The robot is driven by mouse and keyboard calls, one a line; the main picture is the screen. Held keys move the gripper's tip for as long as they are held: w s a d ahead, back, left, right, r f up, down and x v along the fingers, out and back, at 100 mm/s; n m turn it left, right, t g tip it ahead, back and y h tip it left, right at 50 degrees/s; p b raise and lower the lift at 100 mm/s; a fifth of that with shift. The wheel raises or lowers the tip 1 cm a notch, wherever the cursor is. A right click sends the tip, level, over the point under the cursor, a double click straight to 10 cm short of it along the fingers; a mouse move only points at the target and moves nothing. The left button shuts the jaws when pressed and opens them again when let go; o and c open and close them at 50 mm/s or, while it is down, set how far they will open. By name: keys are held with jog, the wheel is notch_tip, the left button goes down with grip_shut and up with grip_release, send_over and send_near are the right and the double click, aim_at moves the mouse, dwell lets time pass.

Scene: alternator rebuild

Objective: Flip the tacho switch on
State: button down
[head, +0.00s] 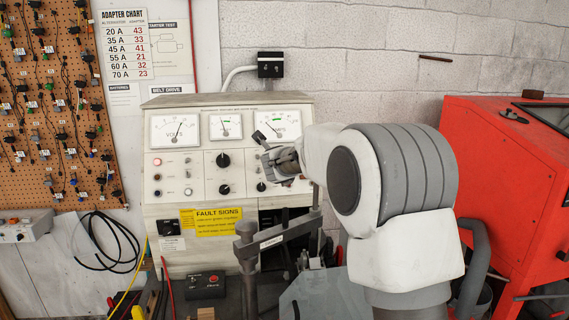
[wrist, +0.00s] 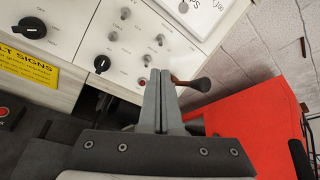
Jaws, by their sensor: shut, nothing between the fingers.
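The white test bench panel (head: 236,172) stands against the wall, with gauges above and knobs, lamps and switches below. In the wrist view several small metal toggle switches (wrist: 125,13) sit on the panel. Their labels are too small to read, so I cannot tell which is the tacho switch. One toggle (wrist: 147,59) is close to my fingertips. My gripper (wrist: 160,73) is shut and empty in front of the panel's lower right part; contact cannot be told. In the head view my gripper (head: 262,142) and arm hide the panel's right side.
A red cabinet (head: 510,180) stands to the right. A grey clamp post (head: 247,258) rises before the bench. A lever with a dark knob (wrist: 196,84) shows just behind my fingers. A pegboard of cables (head: 50,110) hangs at the left.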

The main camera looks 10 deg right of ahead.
jog(key=shift+p+x, duration=1.7)
jog(key=shift+x, duration=3.3)
jog(key=shift+d, duration=0.2)
jog(key=shift+r, duration=0.1)
jog(key=shift+a, duration=0.2)
jog(key=shift+d, duration=0.1)
